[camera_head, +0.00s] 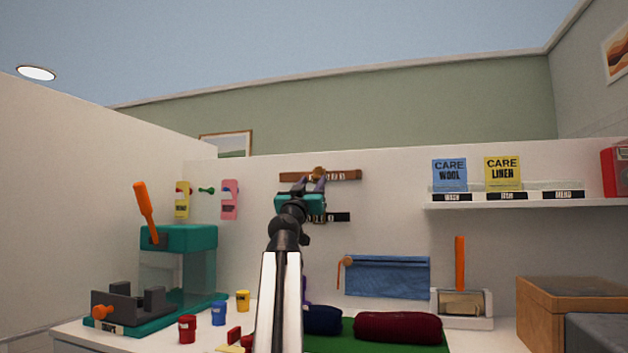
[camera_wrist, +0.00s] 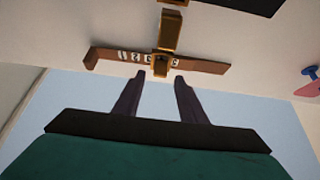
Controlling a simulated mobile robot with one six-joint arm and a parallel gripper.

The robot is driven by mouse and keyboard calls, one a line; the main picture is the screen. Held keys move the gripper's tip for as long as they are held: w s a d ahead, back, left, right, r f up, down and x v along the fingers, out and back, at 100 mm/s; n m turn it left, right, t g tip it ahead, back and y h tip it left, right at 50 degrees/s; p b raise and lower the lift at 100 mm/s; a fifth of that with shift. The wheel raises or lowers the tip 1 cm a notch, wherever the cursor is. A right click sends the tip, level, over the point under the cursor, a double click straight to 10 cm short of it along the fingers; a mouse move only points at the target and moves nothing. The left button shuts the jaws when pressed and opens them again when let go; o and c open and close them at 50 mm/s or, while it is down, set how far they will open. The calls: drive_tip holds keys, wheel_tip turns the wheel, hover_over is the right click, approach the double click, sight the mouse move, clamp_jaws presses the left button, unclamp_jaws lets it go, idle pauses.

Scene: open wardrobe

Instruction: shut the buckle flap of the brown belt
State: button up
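The brown belt (camera_head: 348,175) is a short strip with pale number marks, level on the back wall. It also shows in the wrist view (camera_wrist: 205,65), where the picture looks upside down. A brass-coloured flap (camera_wrist: 170,32) stands out at its buckle (camera_wrist: 161,66); a tan part (camera_head: 318,171) shows there in the head view. The flap looks open, though its exact angle is hard to tell. My gripper (camera_wrist: 160,76) has its two dark fingers apart, with nothing between them. The fingertips are close to the buckle; I cannot tell whether they touch. In the head view my gripper (camera_head: 313,185) partly covers the belt.
A black belt (camera_head: 341,217) hangs just below, partly hidden by my gripper. Pink (camera_head: 230,200) and yellow (camera_head: 182,204) items hang left. A blue cloth (camera_head: 388,276) hangs lower right. A shelf (camera_head: 530,204) with care cards is at right. The wall above the brown belt is clear.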

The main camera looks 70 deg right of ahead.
drive_tip(key=p+v, duration=0.1)
drive_tip(key=v, duration=0.8)
drive_tip(key=shift+p, duration=0.35)
idle(0.6)
